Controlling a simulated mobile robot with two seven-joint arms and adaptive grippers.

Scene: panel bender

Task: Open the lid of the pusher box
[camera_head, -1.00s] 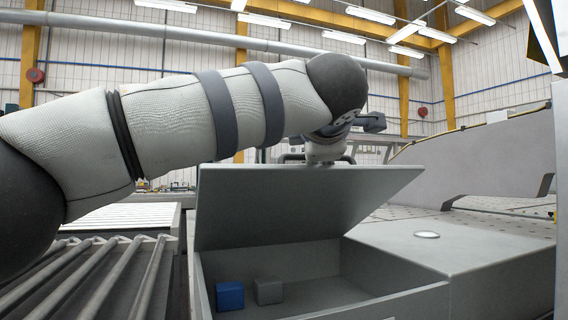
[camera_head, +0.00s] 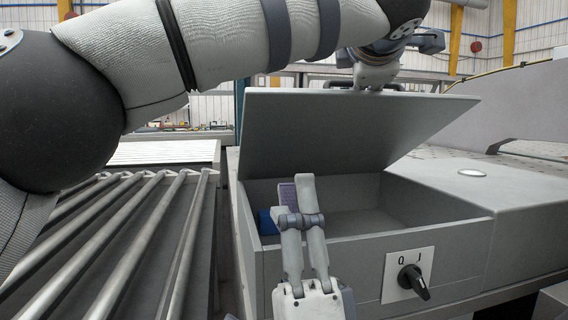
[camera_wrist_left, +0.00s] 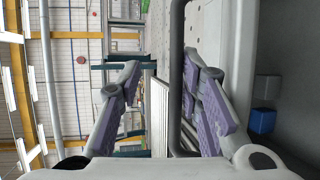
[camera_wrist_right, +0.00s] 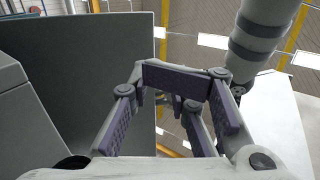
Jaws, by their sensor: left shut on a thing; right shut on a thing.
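The pusher box (camera_head: 330,260) is a grey open-topped box, with its grey lid (camera_head: 340,130) tilted up along the back. My left gripper (camera_head: 372,78) is at the handle (camera_head: 345,85) on the lid's upper edge, shut on it. The left wrist view shows the handle bar (camera_wrist_left: 176,60) beside a finger. My right gripper (camera_head: 296,195) points upward in front of the box's front wall. Its fingers are drawn in; what they hold cannot be made out. In the right wrist view the lid (camera_wrist_right: 100,70) stands left of these fingers (camera_wrist_right: 178,100).
A blue block (camera_head: 267,222) lies inside the box; a grey block (camera_wrist_left: 266,88) shows beside it in the left wrist view. A black knob (camera_head: 413,281) sits on the box's front. A roller conveyor (camera_head: 120,235) lies to the left, and a flat machine top (camera_head: 460,185) to the right.

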